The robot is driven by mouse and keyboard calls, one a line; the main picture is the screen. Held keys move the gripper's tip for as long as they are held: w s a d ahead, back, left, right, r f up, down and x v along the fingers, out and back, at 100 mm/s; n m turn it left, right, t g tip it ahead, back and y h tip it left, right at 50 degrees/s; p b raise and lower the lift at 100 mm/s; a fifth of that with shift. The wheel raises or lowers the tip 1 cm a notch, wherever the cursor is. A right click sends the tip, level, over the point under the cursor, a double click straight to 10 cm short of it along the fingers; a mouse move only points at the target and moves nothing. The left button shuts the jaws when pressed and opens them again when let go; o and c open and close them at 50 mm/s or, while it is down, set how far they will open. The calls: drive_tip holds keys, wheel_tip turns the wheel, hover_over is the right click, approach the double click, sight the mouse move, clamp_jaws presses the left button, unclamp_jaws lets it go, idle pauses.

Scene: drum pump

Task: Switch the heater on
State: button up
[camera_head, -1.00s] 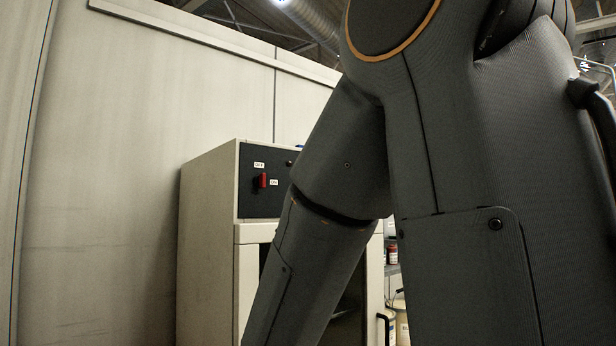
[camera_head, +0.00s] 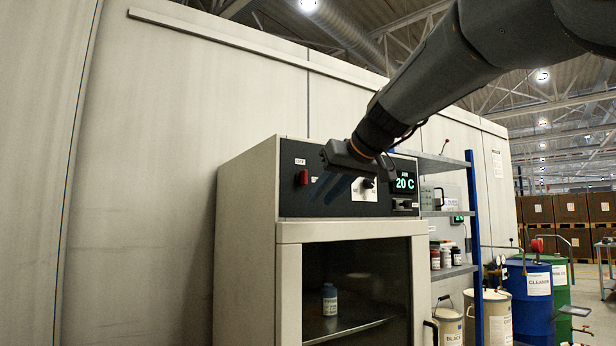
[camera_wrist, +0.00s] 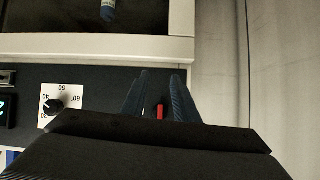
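The heater is a pale cabinet (camera_head: 245,240) with a dark control panel (camera_head: 290,205). Its red switch (camera_head: 303,177) sits at the panel's left, its handle upright below a small label. The red switch also shows in the wrist view (camera_wrist: 160,111), between the two blue fingers in the picture. My gripper (camera_head: 328,188) is in front of the panel, just right of the switch in the head view, fingers apart and empty. Its fingertips also show in the wrist view (camera_wrist: 161,80). I cannot tell whether they touch the panel.
A white-faced dial (camera_head: 364,189) sits right of my fingers. A bottle (camera_head: 330,300) stands behind the cabinet's dark window. Shelves with jars (camera_head: 446,258) and several drums (camera_head: 530,290) stand to the right. A pale wall (camera_head: 150,170) is at the left.

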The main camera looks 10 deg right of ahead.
drive_tip(key=n+t, duration=0.1)
drive_tip(key=t, duration=0.1)
approach(306, 172)
drive_tip(key=w, duration=0.1)
drive_tip(key=shift+y, duration=0.3)
drive_tip(key=x, duration=0.4)
drive_tip(key=p+x, duration=0.1)
drive_tip(key=x, duration=0.3)
drive_tip(key=shift+s+d+f, duration=0.1)
drive_tip(key=shift+f, duration=0.1)
clamp_jaws()
